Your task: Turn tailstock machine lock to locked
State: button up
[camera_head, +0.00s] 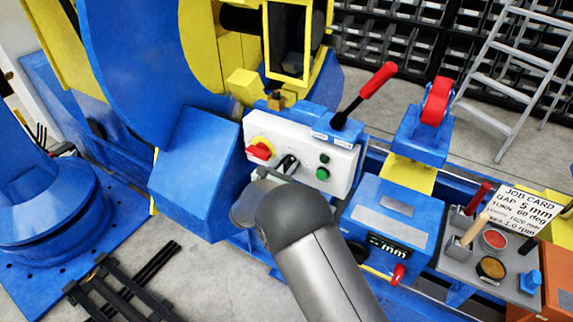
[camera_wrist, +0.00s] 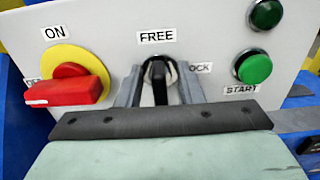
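The white control panel (camera_head: 335,160) carries a black lock selector knob, seen in the wrist view (camera_wrist: 160,84). The knob stands upright, in line with the FREE label (camera_wrist: 156,36) above it. A LOCK label (camera_wrist: 199,68) is to its right, partly hidden by a finger. My gripper (camera_wrist: 160,90) is open, its two grey fingers on either side of the knob, with a visible gap on each side. In the head view, my gripper (camera_head: 285,166) is at the panel's lower middle and partly hides the knob.
A red switch on yellow (camera_wrist: 70,86), marked ON, is just left of my fingers. A green START button (camera_wrist: 253,67) and a dark green lamp (camera_wrist: 266,14) are to the right. A red-handled lever (camera_head: 365,93) rises behind the panel. A blue gauge box (camera_head: 390,220) stands at right.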

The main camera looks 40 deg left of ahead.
grip_shut()
